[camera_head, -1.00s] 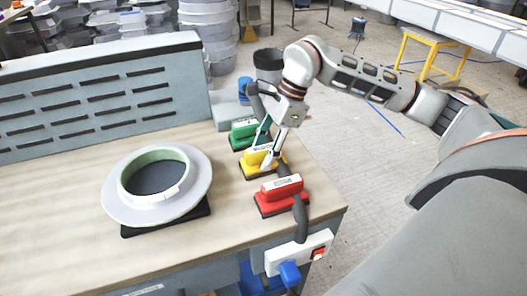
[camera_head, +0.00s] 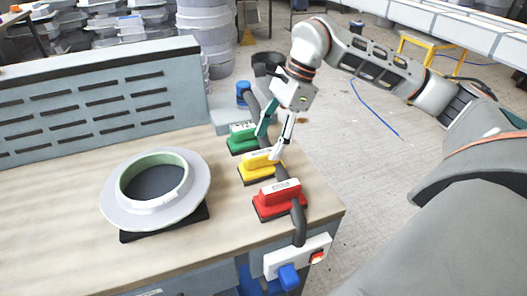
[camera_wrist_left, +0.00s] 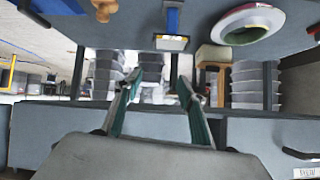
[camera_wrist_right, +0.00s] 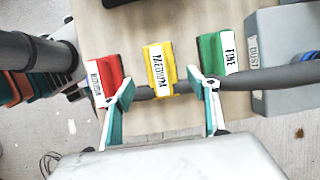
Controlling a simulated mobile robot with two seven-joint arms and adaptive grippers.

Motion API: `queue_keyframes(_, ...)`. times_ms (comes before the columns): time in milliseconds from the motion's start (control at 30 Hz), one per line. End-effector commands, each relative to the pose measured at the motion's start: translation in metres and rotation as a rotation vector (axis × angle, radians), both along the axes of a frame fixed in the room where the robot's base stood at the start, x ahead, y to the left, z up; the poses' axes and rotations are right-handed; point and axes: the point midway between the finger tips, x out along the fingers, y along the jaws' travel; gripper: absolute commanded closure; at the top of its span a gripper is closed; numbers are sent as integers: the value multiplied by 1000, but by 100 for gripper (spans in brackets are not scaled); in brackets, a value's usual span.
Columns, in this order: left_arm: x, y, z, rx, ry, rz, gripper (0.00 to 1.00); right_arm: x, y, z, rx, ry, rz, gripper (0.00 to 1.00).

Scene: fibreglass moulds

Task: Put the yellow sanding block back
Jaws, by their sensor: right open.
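The yellow sanding block (camera_head: 260,167) sits on the workbench between the green block (camera_head: 243,138) and the red block (camera_head: 280,195). In the right wrist view the yellow block (camera_wrist_right: 159,69) carries a "MEDIUM" label, the red block (camera_wrist_right: 104,75) a partly hidden label, and the green block (camera_wrist_right: 215,55) "FINE". My right gripper (camera_head: 268,140) is open and empty at the yellow block's right side, a little above it. Its spread fingers (camera_wrist_right: 162,95) lie to either side of the yellow block in the wrist view. My left gripper (camera_wrist_left: 155,82) is open and empty, outside the head view.
A grey hose (camera_head: 298,222) runs along the bench's right edge beside the blocks. A round flanged mould (camera_head: 117,205) rests on a dark pad to the left. A power socket box (camera_head: 290,258) is on the bench's front corner. A grey box marked "DUST" (camera_wrist_right: 265,60) stands beyond the green block.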

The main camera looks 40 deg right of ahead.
Motion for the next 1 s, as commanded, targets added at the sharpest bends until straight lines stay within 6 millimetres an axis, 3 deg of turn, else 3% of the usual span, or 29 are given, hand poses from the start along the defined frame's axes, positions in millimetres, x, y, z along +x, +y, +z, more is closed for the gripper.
queue_keyframes(133, 1, 0, 4, 0, -2, 1, 60, -2, -12, 30, -1, -4, -2, 41)
queue_keyframes(367, 2, 0, 7, 0, -3, 0, 60, -5, -22, 56, 0, -2, -1, 41)
queue_keyframes(1000, 2, 0, 7, 0, -4, 0, 60, -6, -24, 60, 0, 1, 0, 41)
